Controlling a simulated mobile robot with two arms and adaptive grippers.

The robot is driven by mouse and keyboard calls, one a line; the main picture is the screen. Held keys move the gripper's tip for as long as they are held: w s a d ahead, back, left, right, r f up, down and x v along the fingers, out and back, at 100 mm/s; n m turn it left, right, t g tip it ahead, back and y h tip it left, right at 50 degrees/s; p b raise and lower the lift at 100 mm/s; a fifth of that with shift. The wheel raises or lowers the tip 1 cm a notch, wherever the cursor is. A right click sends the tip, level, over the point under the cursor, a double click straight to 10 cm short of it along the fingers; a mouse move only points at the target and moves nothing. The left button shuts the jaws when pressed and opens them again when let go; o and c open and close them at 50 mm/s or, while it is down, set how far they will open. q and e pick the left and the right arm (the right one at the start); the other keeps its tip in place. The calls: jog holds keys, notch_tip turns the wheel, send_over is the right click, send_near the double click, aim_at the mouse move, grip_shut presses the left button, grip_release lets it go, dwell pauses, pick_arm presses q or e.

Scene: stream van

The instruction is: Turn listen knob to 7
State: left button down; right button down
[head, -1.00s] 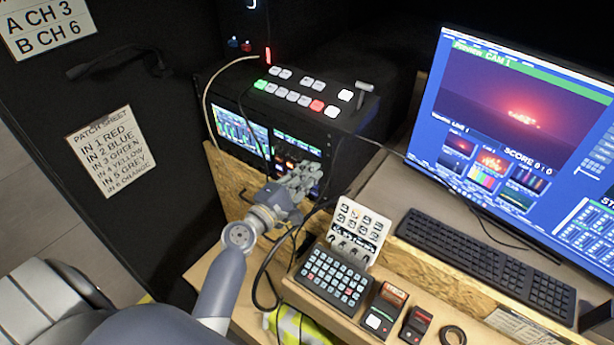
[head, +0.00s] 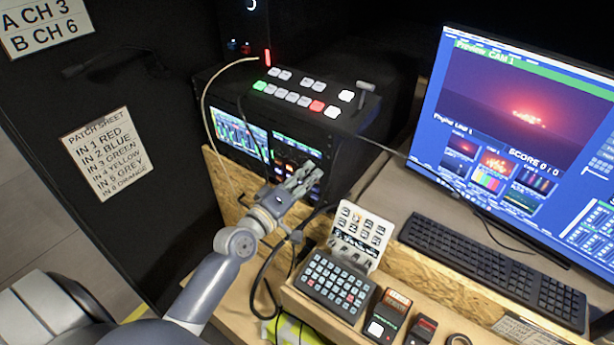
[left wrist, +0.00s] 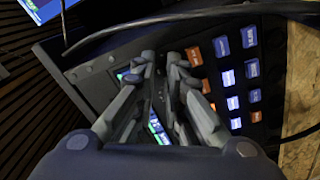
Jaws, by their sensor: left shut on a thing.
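My left gripper (head: 306,176) reaches to the lower right of the front face of the black rack unit (head: 345,150). In the left wrist view my left gripper (left wrist: 162,72) has its fingers close together at a dark panel (left wrist: 100,72). It is shut on what I take to be the listen knob, which the fingers hide. The knob's pointer and scale cannot be read. Lit blue and orange buttons (left wrist: 228,78) lie right of the fingers in the left wrist view. My right gripper is not in view.
A button-topped switcher with a lever (head: 366,87) sits above the gripper. A cable (left wrist: 200,14) crosses the panel in the left wrist view. A white sticker card (head: 360,235), a keypad (head: 335,285) and a keyboard (head: 490,268) stand to the right. A monitor (head: 525,130) is further right.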

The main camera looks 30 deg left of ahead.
pick_arm(q)
jog(key=shift+f+m, duration=0.1)
jog(key=shift+m, duration=0.3)
jog(key=c, duration=1.6)
grip_release()
jog(key=s+a, duration=0.1)
jog(key=s, duration=1.1)
jog(key=shift+a, duration=0.35)
